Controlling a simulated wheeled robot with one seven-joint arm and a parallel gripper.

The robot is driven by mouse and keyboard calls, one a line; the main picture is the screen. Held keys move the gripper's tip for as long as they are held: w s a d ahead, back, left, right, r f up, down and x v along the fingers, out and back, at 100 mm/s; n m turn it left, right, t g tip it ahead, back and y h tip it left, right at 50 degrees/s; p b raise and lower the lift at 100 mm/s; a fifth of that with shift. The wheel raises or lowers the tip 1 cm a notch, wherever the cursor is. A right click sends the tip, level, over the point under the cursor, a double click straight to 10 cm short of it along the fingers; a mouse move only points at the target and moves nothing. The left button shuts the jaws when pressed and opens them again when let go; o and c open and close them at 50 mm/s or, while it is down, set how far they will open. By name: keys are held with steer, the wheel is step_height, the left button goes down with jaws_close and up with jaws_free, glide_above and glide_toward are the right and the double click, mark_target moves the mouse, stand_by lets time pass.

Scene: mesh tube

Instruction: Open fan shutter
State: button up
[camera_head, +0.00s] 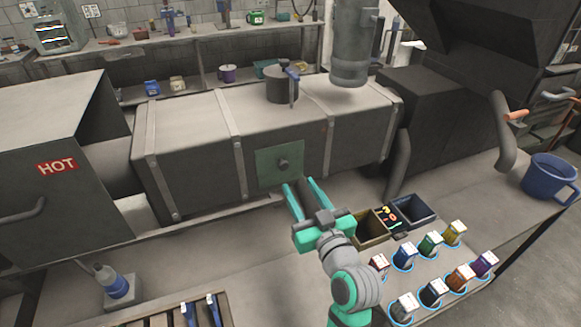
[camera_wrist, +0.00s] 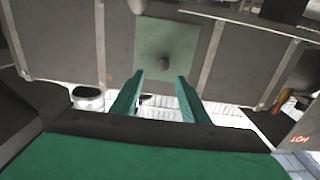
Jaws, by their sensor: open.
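The shutter looks to be a green square plate (camera_head: 280,164) flat against the front wall of the long grey duct (camera_head: 190,150). A small dark round knob (camera_head: 284,163) sticks out at its middle. In the wrist view the plate (camera_wrist: 167,50) and knob (camera_wrist: 163,62) lie just beyond my fingertips. My gripper (camera_head: 300,186) is open and empty, with its teal fingers pointing at the plate from the front and slightly right. In the wrist view my gripper (camera_wrist: 159,80) has the knob roughly in line with the gap between its fingers. The fingers appear apart from the knob.
A box marked HOT (camera_head: 57,167) stands left of the duct. A vertical pipe (camera_head: 352,45) and a cylinder with a handle (camera_head: 282,84) are above the duct. Open bins (camera_head: 368,228) and several coloured cartridges (camera_head: 430,245) lie right of my arm. A blue mug (camera_head: 550,178) stands far right.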

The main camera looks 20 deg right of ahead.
mark_target(284, 166)
steer(key=w, duration=0.5)
steer(key=w+a, duration=0.1)
steer(key=w, duration=0.2)
steer(key=shift+w, duration=0.5)
jaws_close()
steer(key=shift+w, duration=0.1)
